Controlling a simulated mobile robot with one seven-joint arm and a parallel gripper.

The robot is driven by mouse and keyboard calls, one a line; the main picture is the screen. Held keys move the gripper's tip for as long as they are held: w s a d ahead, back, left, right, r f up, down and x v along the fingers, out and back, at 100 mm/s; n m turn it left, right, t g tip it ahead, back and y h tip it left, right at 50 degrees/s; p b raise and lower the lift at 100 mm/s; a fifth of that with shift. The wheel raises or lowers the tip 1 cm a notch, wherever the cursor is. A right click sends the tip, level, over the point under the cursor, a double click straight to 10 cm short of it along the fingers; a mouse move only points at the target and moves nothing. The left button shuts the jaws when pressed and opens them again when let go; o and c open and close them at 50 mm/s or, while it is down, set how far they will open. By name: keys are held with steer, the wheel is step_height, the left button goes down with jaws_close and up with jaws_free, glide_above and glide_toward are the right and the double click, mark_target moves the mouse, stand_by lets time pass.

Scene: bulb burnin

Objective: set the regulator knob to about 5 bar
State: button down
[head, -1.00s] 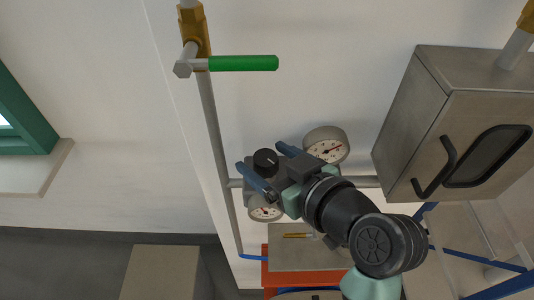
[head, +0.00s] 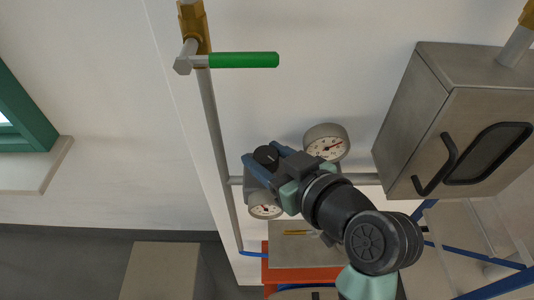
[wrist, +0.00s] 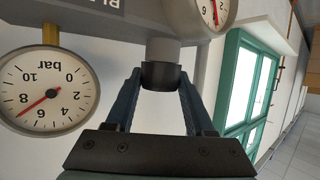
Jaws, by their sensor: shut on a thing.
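The regulator knob (head: 266,155) is a black round cap on the grey regulator body in the head view. In the wrist view the dark knob (wrist: 160,76) sits between both blue fingertips, under a grey collar. My gripper (head: 267,161) is shut on the knob, with a finger on each side. A round dial marked bar (wrist: 48,92) shows upside down at the left of the wrist view; its red needle lies between 6 and 8, roughly 7. The head view shows an upper gauge (head: 326,143) and a lower gauge (head: 265,207); their readings are too small to tell.
A valve with a green handle (head: 243,60) is on the vertical pipe (head: 212,120) at the upper left. A grey metal box with a black handle (head: 430,125) stands close at right. Bare wall is around the gauges.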

steer(key=m+t+h, duration=0.1)
steer(key=m+h, duration=0.1)
steer(key=h, duration=0.1)
steer(key=shift+a+r+m+p, duration=0.1)
steer(key=shift+a+m+p, duration=0.05)
steer(key=shift+m+p, duration=0.25)
steer(key=shift+m+t+h+p, duration=0.6)
steer(key=shift+m+h+p, duration=0.3)
steer(key=shift+m+h, duration=1)
steer(key=shift+h, duration=0.3)
steer(key=shift+c, duration=1.3)
jaws_free()
